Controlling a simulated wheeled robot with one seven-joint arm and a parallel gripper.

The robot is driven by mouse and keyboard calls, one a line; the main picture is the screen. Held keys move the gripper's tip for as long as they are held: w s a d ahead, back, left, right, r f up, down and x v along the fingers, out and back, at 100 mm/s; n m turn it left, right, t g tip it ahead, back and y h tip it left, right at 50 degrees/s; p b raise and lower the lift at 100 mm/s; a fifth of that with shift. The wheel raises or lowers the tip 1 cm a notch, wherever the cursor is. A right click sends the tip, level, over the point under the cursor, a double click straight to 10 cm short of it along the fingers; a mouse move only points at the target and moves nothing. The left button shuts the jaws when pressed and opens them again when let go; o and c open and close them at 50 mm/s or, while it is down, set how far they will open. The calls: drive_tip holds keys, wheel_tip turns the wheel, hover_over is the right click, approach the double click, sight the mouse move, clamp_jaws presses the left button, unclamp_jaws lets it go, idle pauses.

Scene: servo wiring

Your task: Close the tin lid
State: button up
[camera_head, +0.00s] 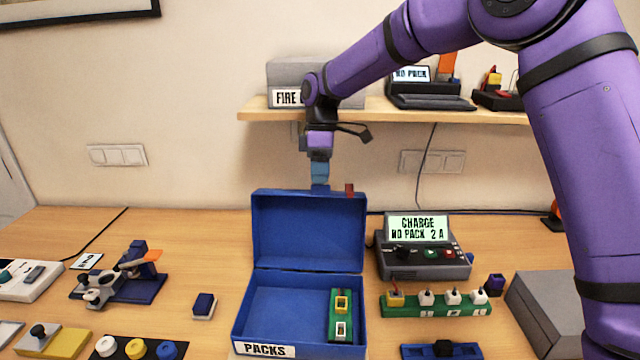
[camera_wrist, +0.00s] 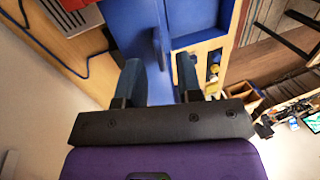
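The blue tin (camera_head: 242,318) stands on the table with a "PACKS" label on its front. Its lid (camera_head: 308,230) is open and stands roughly upright at the back, with a small red-brown tab (camera_head: 349,189) at its top edge. A green pack (camera_head: 341,316) lies inside at the right. My gripper (camera_head: 320,186) points down at the lid's top edge; whether it touches the lid I cannot tell. In the wrist view my two fingers (camera_wrist: 161,82) are apart, with blue tin surface beyond them and nothing clearly held.
A charger with a lit screen (camera_head: 420,246) and a green block strip (camera_head: 436,304) stand right of the tin. A small dark blue block (camera_head: 204,305) and a clamp-like device (camera_head: 117,277) are to the left. A shelf (camera_head: 390,115) hangs above, behind my arm.

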drive_tip(key=shift+x, duration=1.35)
drive_tip(key=shift+c, duration=0.2)
clamp_jaws()
